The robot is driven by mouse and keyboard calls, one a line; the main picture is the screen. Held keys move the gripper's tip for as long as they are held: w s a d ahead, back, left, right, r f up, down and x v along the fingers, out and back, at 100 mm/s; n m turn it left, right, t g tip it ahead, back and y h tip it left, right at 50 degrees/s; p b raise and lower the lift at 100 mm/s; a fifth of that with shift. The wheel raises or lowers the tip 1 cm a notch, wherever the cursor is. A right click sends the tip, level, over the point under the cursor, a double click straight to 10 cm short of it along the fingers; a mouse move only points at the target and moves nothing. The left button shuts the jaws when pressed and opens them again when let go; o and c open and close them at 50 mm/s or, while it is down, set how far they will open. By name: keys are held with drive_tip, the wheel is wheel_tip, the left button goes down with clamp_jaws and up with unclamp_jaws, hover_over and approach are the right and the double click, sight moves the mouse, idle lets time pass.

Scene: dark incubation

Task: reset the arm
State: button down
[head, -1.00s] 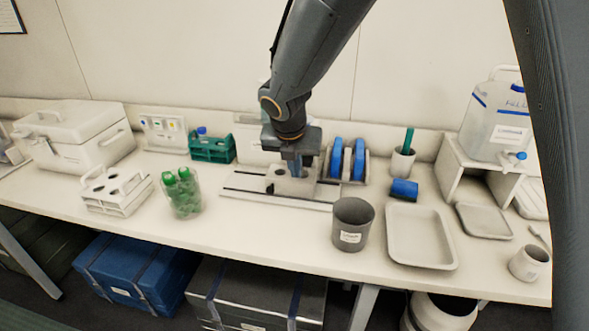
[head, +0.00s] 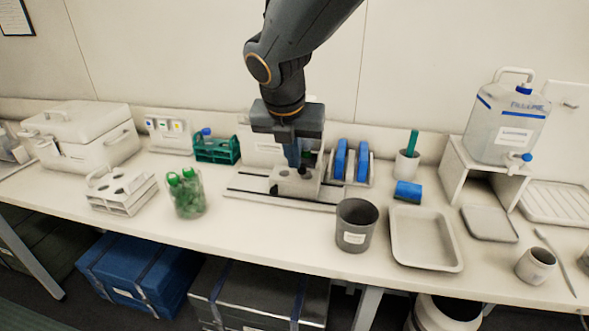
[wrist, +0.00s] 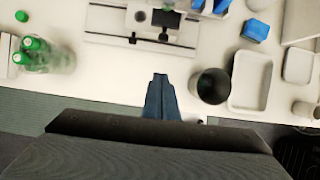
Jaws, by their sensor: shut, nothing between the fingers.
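My gripper (head: 291,152) hangs from my arm over the middle of the bench (head: 275,226), fingers pointing down. Its blue-grey fingers are together with nothing between them. In the head view they overlap a small white block on a white slotted fixture (head: 240,194). In the wrist view my gripper (wrist: 160,80) shows in front of the fixture (wrist: 105,40), over the bench's front edge, and appears apart from it. I cannot tell its exact height.
A grey cup (head: 355,226) and a pale tray (head: 426,238) stand right of the fixture. A jar of green-capped tubes (head: 187,193) and a white rack (head: 122,190) stand left. A water container (head: 507,118) sits on a stand at right. Bare bench lies in front of the fixture.

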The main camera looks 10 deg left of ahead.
drive_tip(key=s+d+f+m+g, duration=0.1)
drive_tip(key=s+d+f+m, duration=0.25)
drive_tip(key=d+m, duration=0.7)
drive_tip(key=s+d+f+m, duration=0.35)
drive_tip(key=d+m, duration=0.45)
drive_tip(key=m, duration=0.5)
drive_tip(key=s+d+f+m+g, duration=0.1)
drive_tip(key=s+d+f+m, duration=0.25)
drive_tip(key=d+m, duration=0.75)
drive_tip(key=shift+m+g, duration=0.35)
drive_tip(key=shift+g, duration=0.35)
drive_tip(key=f+b, duration=0.1)
drive_tip(key=a+f+b, duration=0.1)
drive_tip(key=f, duration=0.1)
drive_tip(key=s+a+f+b, duration=0.1)
drive_tip(key=b, duration=0.1)
drive_tip(key=shift+f, duration=0.4)
